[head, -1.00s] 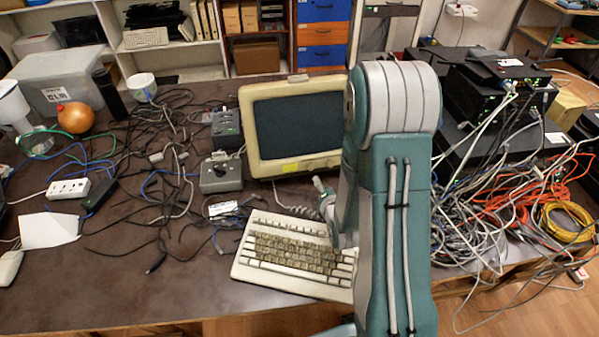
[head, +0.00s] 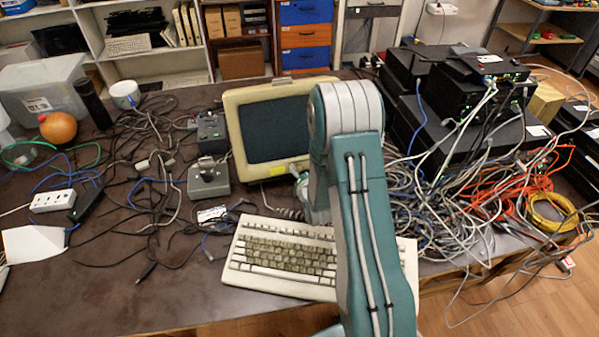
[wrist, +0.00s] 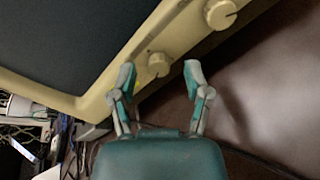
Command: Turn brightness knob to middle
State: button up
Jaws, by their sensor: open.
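The beige monitor (head: 276,168) with a dark screen stands at the back middle of the table. In the wrist view its lower bezel (wrist: 100,95) carries two cream knobs with slot-like marks. One knob (wrist: 158,64) lies between my open fingertips in the picture; I cannot tell whether either finger touches it. The other knob (wrist: 221,13) is farther up and right, clear of the fingers. No label is legible to say which is the brightness knob. My gripper (wrist: 160,70) is open and empty. In the head view my arm hides the monitor's right side and much of my gripper.
A beige keyboard (head: 280,257) lies in front of the monitor, partly behind my arm. A grey box with a lever (head: 208,180) stands left of the monitor. Tangled cables (head: 150,190) cover the left; black network boxes (head: 450,130) with more cables fill the right.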

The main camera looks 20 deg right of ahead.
jog(key=shift+w, duration=0.1)
grip_shut()
